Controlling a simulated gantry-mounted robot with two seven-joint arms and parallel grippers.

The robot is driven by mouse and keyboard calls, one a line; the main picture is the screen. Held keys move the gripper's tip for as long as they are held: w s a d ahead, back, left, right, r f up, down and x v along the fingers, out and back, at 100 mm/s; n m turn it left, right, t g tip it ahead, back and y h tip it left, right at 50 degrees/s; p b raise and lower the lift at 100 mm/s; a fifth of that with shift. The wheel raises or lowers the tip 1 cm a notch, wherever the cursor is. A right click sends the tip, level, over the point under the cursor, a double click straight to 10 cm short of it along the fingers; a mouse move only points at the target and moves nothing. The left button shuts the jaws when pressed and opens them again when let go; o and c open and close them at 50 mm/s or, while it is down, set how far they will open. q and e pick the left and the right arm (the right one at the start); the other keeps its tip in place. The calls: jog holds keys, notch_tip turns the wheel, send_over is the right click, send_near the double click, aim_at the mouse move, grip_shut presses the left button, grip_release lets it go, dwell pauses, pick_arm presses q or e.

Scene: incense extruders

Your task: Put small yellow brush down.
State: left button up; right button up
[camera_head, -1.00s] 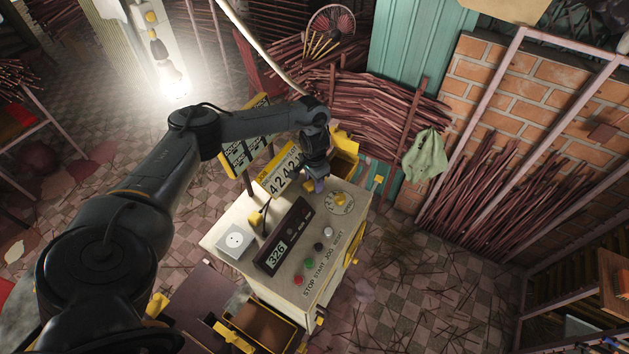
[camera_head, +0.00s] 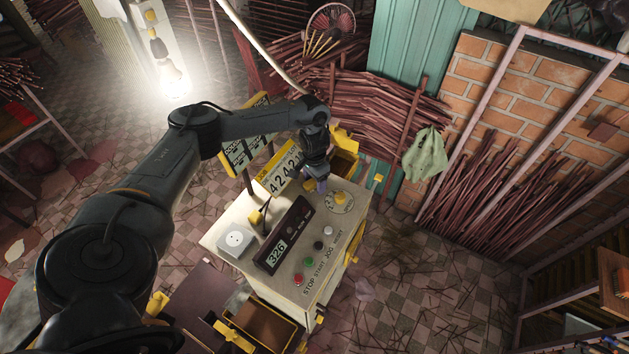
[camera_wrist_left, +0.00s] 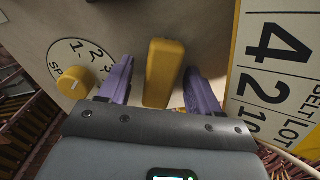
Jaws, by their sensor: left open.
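The small yellow brush shows in the left wrist view as a yellow block (camera_wrist_left: 164,72) on the cream top of the control cabinet. It lies between the two purple fingers of my left gripper (camera_wrist_left: 159,68), with a gap on each side. The gripper is open around it. In the head view my left gripper (camera_head: 316,186) points down at the cabinet top (camera_head: 222,217), between the number sign and the dial; a bit of yellow shows beside its fingers. My right gripper is not in view.
A yellow dial (camera_head: 340,199) sits close to the gripper. The upright number sign (camera_head: 280,172) stands just behind it. The dark display (camera_head: 284,236) and several buttons (camera_head: 309,262) fill the cabinet's front. A white socket box (camera_head: 235,240) sits at the left.

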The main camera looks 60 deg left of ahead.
pick_arm(q)
notch_tip(320, 180, up, 5)
jog(key=shift+r, duration=0.15)
notch_tip(320, 180, up, 7)
jog(key=p, duration=0.3)
jog(key=shift+f+p, duration=0.2)
jog(key=shift+p, duration=0.1)
